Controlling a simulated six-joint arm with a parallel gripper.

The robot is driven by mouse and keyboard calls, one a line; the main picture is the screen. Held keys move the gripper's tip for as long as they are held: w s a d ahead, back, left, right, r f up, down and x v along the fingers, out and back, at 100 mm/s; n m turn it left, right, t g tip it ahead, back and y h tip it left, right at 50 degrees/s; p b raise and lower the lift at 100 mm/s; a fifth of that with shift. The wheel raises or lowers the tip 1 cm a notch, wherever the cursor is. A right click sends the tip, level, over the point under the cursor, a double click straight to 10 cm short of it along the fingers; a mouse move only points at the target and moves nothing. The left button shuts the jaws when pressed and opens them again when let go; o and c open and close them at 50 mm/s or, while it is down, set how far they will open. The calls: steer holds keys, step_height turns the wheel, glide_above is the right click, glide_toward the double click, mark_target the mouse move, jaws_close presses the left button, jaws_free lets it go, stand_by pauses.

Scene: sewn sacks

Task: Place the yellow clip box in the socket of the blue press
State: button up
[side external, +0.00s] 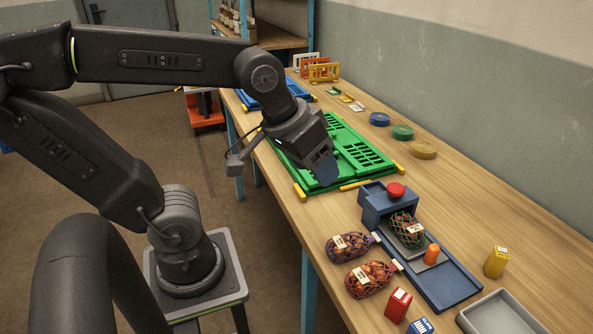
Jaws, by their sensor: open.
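The yellow clip box (496,262) stands upright on the table at the right, a little apart from the blue press. The blue press (443,284) has a raised housing with a red button at its far end, an orange peg and a long flat bed towards the near side. A netted sack (406,232) with a white label lies on the press by the housing. I cannot tell which part of the press is the socket. My gripper (322,172) is open over the near end of the green crate panel, left of and beyond the press, away from the yellow box.
Two netted sacks (348,246) (370,278) lie left of the press. A red box (398,305) and a blue box (420,326) stand in front. A grey tray (500,315) sits front right. Tape rolls (423,150) lie farther back. Table right of the press is mostly clear.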

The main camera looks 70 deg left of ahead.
steer(key=shift+o, duration=0.5)
steer(key=s, duration=0.1)
steer(key=s+f+m, duration=0.1)
steer(key=m, duration=0.1)
steer(key=shift+s+a+f, duration=0.25)
steer(key=shift+s+a, duration=0.15)
steer(key=shift+w, duration=0.1)
steer(key=w+d+r+m+h, duration=0.1)
steer(key=w+d+r+m, duration=0.1)
steer(key=w, duration=0.4)
steer(key=w+d+r+m, duration=0.2)
steer(key=w, duration=0.4)
steer(key=m+g+h, duration=0.2)
steer(key=m, duration=0.3)
glide_above(502, 252)
steer(key=s+a, duration=0.4)
step_height(502, 252, down, 10)
steer(key=x, duration=0.9)
steer(key=shift+d+r, duration=0.15)
steer(key=shift+d, duration=0.05)
steer(key=shift+x, duration=3.05)
steer(key=shift+w+r, duration=0.1)
